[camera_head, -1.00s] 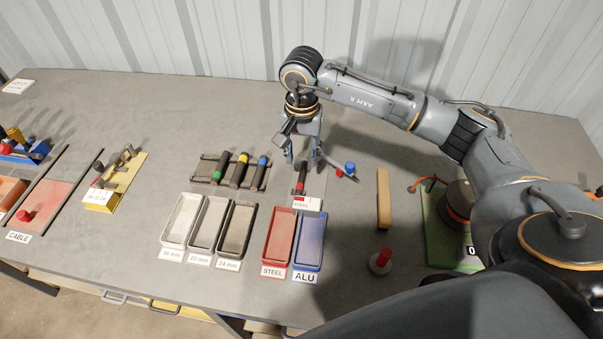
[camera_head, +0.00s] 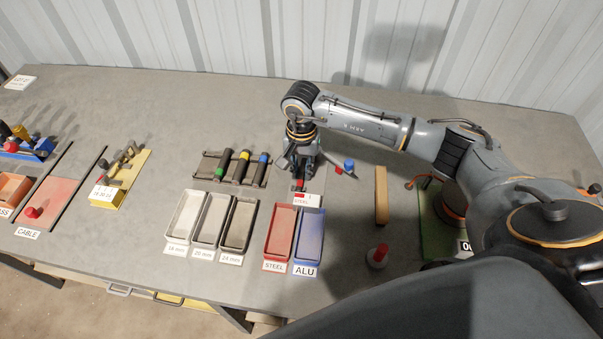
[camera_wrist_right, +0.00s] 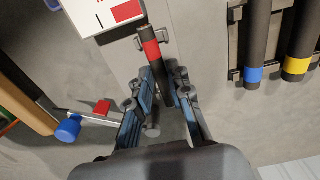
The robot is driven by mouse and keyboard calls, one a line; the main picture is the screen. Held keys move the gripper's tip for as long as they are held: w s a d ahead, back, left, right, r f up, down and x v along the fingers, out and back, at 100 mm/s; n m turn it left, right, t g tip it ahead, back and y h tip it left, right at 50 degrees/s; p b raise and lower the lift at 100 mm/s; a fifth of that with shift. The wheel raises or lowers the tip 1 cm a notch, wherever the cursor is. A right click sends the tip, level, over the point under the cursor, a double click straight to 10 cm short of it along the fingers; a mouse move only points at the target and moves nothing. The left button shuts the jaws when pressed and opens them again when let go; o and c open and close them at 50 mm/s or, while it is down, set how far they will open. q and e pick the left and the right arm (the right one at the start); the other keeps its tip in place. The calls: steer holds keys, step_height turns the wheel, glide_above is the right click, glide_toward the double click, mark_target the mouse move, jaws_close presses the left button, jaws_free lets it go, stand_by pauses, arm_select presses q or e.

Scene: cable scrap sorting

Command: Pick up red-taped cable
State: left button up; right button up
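The red-taped cable is a short black piece with a red band; in the right wrist view its taped part (camera_wrist_right: 151,50) shows just beyond my fingers. In the head view it shows (camera_head: 299,185) below my right gripper, behind the small STEEL card. My right gripper (camera_head: 297,172) is low over the table, pointing down. In the right wrist view its two fingers (camera_wrist_right: 165,85) stand on either side of the cable, very near it. I cannot tell whether they touch it. My left gripper is not in view.
A rack (camera_head: 215,168) with green, yellow and blue-taped cables lies left of the gripper. Red STEEL (camera_head: 270,262) and blue ALU (camera_head: 307,262) trays are in front. A blue-capped tool (camera_head: 348,165) lies close on the right, near a wooden block (camera_head: 381,195).

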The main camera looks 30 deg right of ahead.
jaws_close()
